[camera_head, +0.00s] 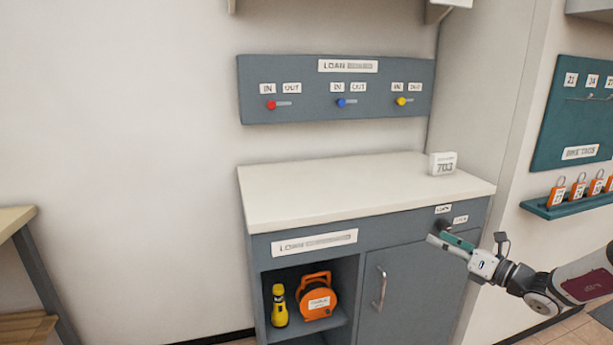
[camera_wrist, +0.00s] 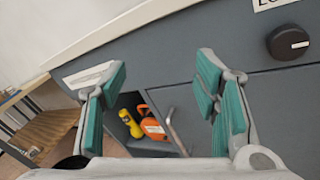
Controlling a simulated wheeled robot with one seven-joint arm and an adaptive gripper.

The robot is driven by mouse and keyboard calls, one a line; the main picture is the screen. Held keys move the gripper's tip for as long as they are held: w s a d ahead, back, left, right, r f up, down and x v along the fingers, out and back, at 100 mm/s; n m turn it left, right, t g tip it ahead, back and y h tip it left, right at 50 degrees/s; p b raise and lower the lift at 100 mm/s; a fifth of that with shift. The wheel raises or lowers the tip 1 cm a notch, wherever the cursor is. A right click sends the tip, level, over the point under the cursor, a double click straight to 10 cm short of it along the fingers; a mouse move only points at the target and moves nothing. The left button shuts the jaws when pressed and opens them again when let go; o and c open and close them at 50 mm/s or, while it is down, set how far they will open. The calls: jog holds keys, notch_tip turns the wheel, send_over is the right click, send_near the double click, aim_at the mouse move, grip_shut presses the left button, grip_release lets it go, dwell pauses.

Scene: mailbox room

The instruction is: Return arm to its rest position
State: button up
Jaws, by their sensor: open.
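My gripper (camera_head: 452,243) is at the right in the head view, in front of the upper right part of the grey loan cabinet (camera_head: 400,262). In the wrist view my gripper (camera_wrist: 160,98) has its two teal-padded fingers spread wide, with nothing between them. A black knob (camera_wrist: 288,43) on the cabinet front is at the upper right of the wrist view, apart from the fingers. In the head view the gripper partly covers the area around this knob. My arm reaches in from the right edge.
The cabinet's white top (camera_head: 340,190) holds a small 703 block (camera_head: 442,164). Its open shelf holds a yellow flashlight (camera_head: 279,306) and an orange reel (camera_head: 316,297). Orange padlocks (camera_head: 578,188) sit on a teal ledge at right.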

jog(key=s+a+r+n+g+y, duration=0.1)
jog(key=s+a+r+n+g, duration=0.25)
jog(key=a+n, duration=0.35)
jog(key=s+a+r+n+g+y, duration=0.1)
jog(key=s+a+r+n+g, duration=0.3)
jog(key=a, duration=0.5)
jog(key=s+a+r+n+g+h, duration=0.1)
jog(key=s+a+n+g, duration=0.25)
jog(key=s, duration=0.35)
jog(key=s+a+r+n+g+h, duration=0.1)
jog(key=s+a+n+g+h, duration=0.15)
jog(key=s+a+n, duration=0.35)
jog(key=s+d+r+n+h, duration=0.1)
jog(key=s+d+n+h, duration=0.25)
jog(key=s, duration=0.55)
jog(key=s+d+n+h, duration=0.25)
jog(key=s+n, duration=0.25)
jog(key=s, duration=0.4)
jog(key=s+d+r+n+h, duration=0.1)
jog(key=s+d+n+h, duration=0.25)
jog(key=s, duration=0.55)
notch_tip(320, 180, up, 18)
jog(key=n+t+p, duration=0.1)
jog(key=t+p, duration=0.2)
jog(key=p, duration=1.3)
jog(key=shift+s+a, duration=0.25)
jog(key=shift+a, duration=0.2)
